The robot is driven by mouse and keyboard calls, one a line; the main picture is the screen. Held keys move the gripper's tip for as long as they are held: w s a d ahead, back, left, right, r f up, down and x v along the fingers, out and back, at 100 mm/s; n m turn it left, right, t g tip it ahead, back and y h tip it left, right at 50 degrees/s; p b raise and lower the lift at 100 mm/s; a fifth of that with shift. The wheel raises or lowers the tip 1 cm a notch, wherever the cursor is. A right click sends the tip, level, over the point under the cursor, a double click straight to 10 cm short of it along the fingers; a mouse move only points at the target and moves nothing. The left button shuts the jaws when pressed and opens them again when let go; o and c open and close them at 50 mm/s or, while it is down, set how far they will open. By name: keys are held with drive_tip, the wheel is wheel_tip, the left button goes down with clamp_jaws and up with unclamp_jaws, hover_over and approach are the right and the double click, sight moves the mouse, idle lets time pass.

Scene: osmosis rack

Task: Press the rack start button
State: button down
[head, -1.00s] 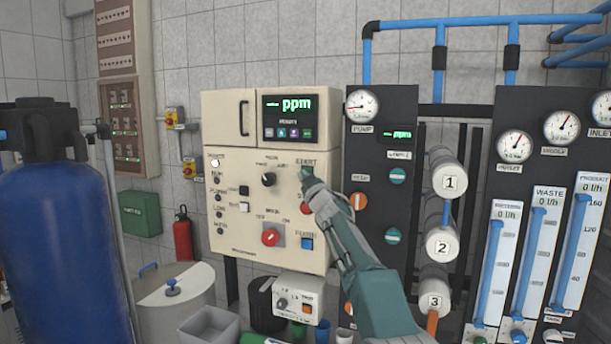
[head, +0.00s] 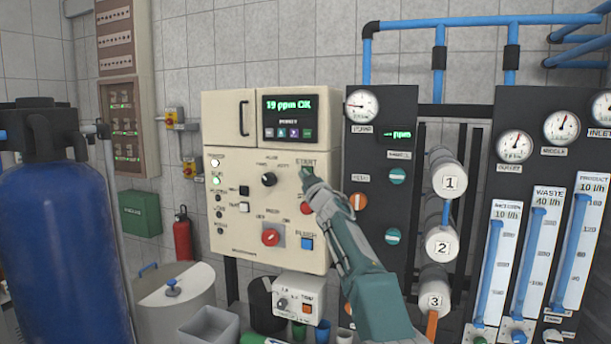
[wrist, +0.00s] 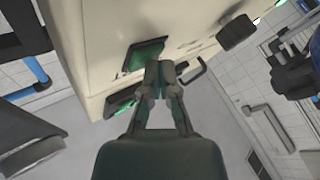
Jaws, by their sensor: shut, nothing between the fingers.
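The cream control box (head: 222,130) stands ahead, with the green START button (head: 308,170) at its upper right, under the START label. The button is partly hidden by my gripper (head: 306,180) in the head view. In the wrist view the green button (wrist: 146,54) lies right at the tips of my gripper (wrist: 160,72). The fingers are shut and empty. Whether they touch the button cannot be told for certain. The display (head: 288,118) reads "19 ppm OK". Two lamps (head: 215,171) on the left of the panel are lit.
A red button (head: 306,208) sits just below START, partly behind my gripper. A black knob (head: 268,180), a red switch (head: 270,237) and a blue button (head: 307,243) share the panel. Flow meters (head: 545,240) and white cylinders (head: 447,180) stand at the right.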

idle(0.4)
drive_tip(key=shift+s+a+f, duration=0.1)
drive_tip(key=shift+s+a, duration=0.15)
drive_tip(key=shift+s, duration=0.55)
drive_tip(key=shift+s, duration=0.1)
drive_tip(key=s, duration=0.1)
drive_tip(key=s+a, duration=0.1)
drive_tip(key=s, duration=0.1)
drive_tip(key=s+a, duration=0.1)
drive_tip(key=shift+s, duration=0.2)
drive_tip(key=shift+d, duration=0.1)
idle(0.3)
